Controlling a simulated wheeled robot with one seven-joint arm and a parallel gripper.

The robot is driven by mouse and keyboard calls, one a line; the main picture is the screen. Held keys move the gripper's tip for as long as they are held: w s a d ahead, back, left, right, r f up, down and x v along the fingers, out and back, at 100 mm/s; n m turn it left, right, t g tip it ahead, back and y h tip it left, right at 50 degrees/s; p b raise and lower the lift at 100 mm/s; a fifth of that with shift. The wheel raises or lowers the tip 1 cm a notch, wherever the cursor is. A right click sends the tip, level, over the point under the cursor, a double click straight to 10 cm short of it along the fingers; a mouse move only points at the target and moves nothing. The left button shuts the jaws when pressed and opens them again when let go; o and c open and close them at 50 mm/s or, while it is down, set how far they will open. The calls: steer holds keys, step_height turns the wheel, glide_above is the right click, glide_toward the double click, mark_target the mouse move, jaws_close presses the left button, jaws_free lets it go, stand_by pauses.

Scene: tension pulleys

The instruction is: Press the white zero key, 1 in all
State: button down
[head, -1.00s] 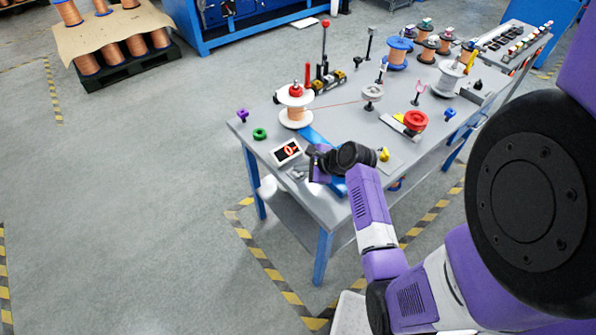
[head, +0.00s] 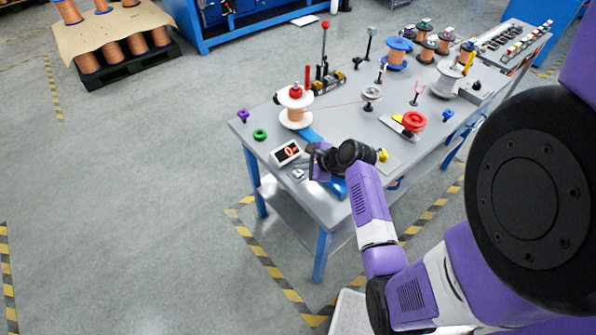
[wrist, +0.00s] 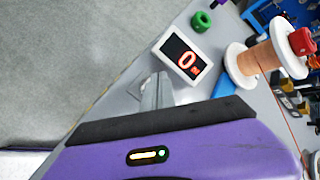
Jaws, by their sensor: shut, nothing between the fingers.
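A white-framed readout with a red 0 on a black screen (head: 286,152) sits near the front left corner of the table; it also shows in the wrist view (wrist: 184,60). Beside it a small pale grey piece (head: 298,175) lies by the table's front edge; I cannot make out a white key cap on it. My gripper (wrist: 157,82) is shut and empty, its silver fingers pointing down over this grey piece, just below the readout in the wrist view. The fingers hide part of the piece, and I cannot tell whether they touch it.
A white spool of copper wire (head: 295,110) with a red knob stands behind the readout on the grey table (head: 335,118). A green ring (head: 260,134) and a purple piece (head: 243,115) lie left of it. A red wheel (head: 413,121) and a yellow piece (head: 383,156) are to the right.

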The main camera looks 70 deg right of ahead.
mark_target(301, 174)
steer(key=shift+r+p, duration=2.55)
steer(key=shift+p, duration=0.25)
